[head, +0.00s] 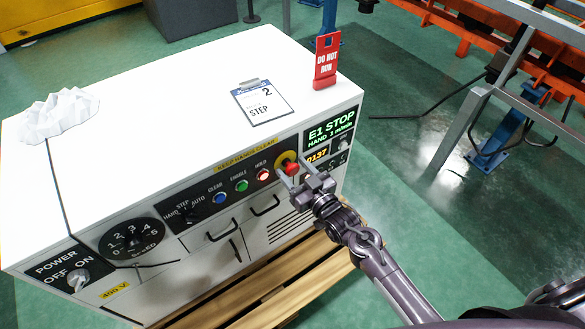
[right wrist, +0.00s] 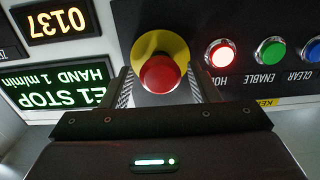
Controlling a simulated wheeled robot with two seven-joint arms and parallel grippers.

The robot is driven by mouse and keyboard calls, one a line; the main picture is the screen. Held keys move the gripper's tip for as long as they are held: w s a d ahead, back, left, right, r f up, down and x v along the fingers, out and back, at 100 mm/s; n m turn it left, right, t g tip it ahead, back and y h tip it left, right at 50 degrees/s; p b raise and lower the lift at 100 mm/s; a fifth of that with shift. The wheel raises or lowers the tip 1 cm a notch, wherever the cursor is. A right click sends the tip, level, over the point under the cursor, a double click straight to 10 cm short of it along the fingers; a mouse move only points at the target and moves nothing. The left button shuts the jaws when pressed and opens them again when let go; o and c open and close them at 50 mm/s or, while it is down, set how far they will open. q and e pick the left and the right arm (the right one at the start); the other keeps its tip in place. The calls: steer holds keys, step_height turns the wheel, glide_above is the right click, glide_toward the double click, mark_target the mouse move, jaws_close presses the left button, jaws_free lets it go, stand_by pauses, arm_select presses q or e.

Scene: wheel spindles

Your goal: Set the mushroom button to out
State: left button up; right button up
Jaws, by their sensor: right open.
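The mushroom button (head: 291,168) is red on a yellow round plate, on the front panel of the white cabinet (head: 180,90). In the right wrist view the red button (right wrist: 159,74) sits between the two fingers, with a gap on each side. My right gripper (head: 289,177) is open in front of the button, its fingers pointing at the panel. The display (head: 330,129) beside the button reads "E1 STOP, HAND 1 m/min"; it shows upside down in the right wrist view (right wrist: 57,86). My left gripper is not in view.
Left of the button are a lit red HOLD light (head: 263,175), a green ENABLE button (head: 241,186) and a blue CLEAR button (head: 219,197). A red "DO NOT RUN" sign (head: 326,60) and a step card (head: 263,102) are on the cabinet top. A pallet (head: 265,288) lies below.

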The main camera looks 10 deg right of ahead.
steer(key=shift+w+a, duration=0.2)
steer(key=shift+w, duration=0.25)
steer(key=shift+c, duration=0.4)
jaws_close()
steer(key=shift+s+d+r+p, duration=0.1)
steer(key=shift+s+d+p, duration=0.05)
steer(key=shift+s+p, duration=0.35)
steer(key=shift+f, duration=0.2)
steer(key=shift+c, duration=0.8)
jaws_free()
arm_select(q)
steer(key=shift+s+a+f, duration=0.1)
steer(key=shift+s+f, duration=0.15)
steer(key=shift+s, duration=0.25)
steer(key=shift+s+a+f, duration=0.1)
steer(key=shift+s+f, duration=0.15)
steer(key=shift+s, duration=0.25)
arm_select(e)
steer(key=shift+o, duration=1.2)
steer(key=shift+s+d+r, duration=0.1)
steer(key=shift+s, duration=0.05)
